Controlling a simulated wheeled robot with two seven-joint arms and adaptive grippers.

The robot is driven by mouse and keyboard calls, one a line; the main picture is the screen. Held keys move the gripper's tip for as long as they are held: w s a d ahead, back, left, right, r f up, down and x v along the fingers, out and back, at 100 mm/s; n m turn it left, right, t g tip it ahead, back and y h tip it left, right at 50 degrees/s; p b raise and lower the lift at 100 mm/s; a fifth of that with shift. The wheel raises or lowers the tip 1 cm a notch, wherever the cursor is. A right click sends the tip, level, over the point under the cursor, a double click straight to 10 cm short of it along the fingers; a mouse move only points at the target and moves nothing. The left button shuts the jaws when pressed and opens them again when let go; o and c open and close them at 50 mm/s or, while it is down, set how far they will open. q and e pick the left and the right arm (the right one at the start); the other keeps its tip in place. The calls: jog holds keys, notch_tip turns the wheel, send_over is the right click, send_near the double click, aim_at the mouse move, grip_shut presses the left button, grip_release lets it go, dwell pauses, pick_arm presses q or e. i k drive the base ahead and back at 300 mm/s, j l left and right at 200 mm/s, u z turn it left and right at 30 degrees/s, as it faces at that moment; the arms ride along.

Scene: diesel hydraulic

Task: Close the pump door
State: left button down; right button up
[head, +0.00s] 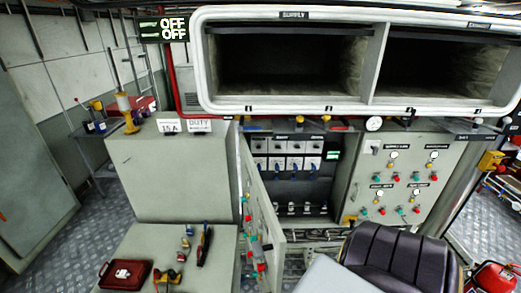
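A grey panel door (257,200) with green and red buttons stands swung open at the middle of the head view. It hangs at the left side of an open cabinet (300,178) and sticks out toward me. Inside the cabinet are rows of white switch units (290,146) and blue handles. I cannot read a label that names this door as the pump door. A similar panel (395,175) to the right of the opening appears shut. Neither of my grippers is in view.
A grey bench (140,240) at the left front carries a red case (124,274) and small tools. A dark padded seat (390,262) stands in front of the right panel. Two deep supply openings (290,68) are above. A red canister (492,278) sits at lower right.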

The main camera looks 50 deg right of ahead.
aim_at(265, 224)
jog(key=z, duration=1.5)
